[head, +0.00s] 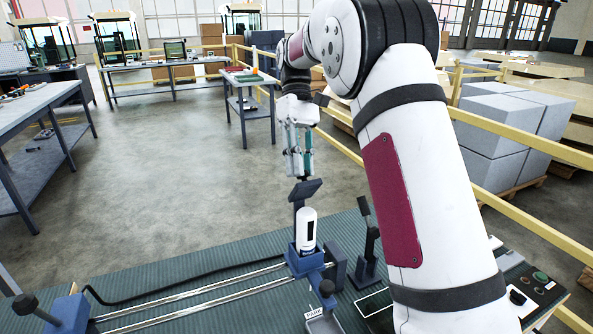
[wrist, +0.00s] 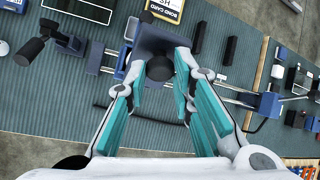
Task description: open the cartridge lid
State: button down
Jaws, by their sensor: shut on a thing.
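A dark blue-grey lid plate (head: 305,189) stands raised and tilted above a blue holder (head: 307,262). A white cartridge (head: 306,229) with a dark label stands upright in that holder. The plate also shows in the wrist view (wrist: 161,36), with a round black knob (wrist: 159,68) at its near edge. My gripper (head: 298,174) points down directly above the plate. In the wrist view my gripper (wrist: 158,76) has its teal-padded fingers on either side of the knob, shut on it. The knob is hidden in the head view.
A black-headed lever (head: 364,207) stands right of the holder. Two steel rails (head: 195,296) run left across the ribbed green bench mat (head: 160,272), with a black cable behind them. A control panel (head: 535,285) sits at the right.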

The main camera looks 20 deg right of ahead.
jog(key=shift+w, duration=0.2)
jog(key=shift+f, duration=0.1)
jog(key=c, duration=1.4)
grip_release()
jog(key=shift+o, duration=0.2)
jog(key=shift+s, duration=0.1)
